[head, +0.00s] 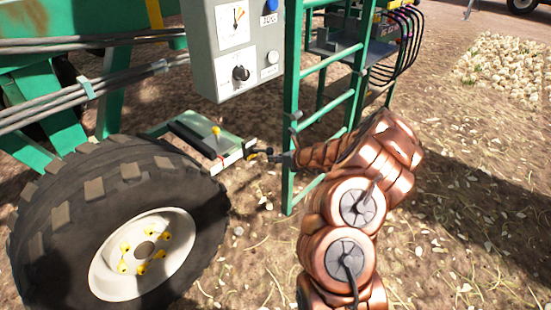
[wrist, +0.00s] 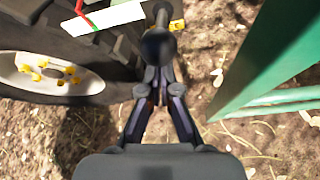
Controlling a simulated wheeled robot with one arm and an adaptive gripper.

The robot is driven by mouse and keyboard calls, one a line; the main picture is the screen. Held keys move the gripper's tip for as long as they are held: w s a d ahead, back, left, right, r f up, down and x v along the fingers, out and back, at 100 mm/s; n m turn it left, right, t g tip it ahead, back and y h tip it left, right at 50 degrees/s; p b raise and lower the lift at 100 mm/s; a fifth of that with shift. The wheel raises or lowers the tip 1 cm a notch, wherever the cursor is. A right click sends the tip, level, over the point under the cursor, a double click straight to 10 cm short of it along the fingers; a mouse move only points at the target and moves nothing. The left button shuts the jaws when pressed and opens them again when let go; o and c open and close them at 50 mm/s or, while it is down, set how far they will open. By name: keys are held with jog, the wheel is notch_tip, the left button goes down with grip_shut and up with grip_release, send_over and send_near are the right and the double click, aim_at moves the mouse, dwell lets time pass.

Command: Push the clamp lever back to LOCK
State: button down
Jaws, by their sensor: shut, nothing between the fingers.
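A black lever with a round dark knob (wrist: 158,48) shows in the wrist view, just beyond my fingertips; I take it for the clamp lever. My gripper (wrist: 156,84) is shut and empty, its tips right at or just short of the knob; I cannot tell whether they touch. In the head view my gripper (head: 264,154) reaches left through the green ladder frame toward the end of a white plate (head: 238,154). The plate also shows in the wrist view (wrist: 120,16), with red and green marks at its left end. Any LOCK lettering is unreadable.
A large tyre (head: 60,215) stands left of the plate. The green ladder (head: 290,130) rises close by my forearm. A grey control box (head: 235,50) hangs above. A yellow knob (head: 216,131) stands on the frame behind the plate. Open ground lies to the right.

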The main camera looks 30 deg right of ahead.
jog(key=shift+w+r, duration=0.15)
jog(key=shift+r, duration=0.35)
jog(key=shift+f, duration=0.1)
notch_tip(320, 180, down, 4)
jog(key=s+f+b, duration=0.1)
jog(key=b, duration=0.1)
jog(key=r+p+v, duration=0.1)
jog(key=v, duration=0.9)
jog(key=shift+a+r, duration=0.15)
jog(key=shift+a, duration=0.1)
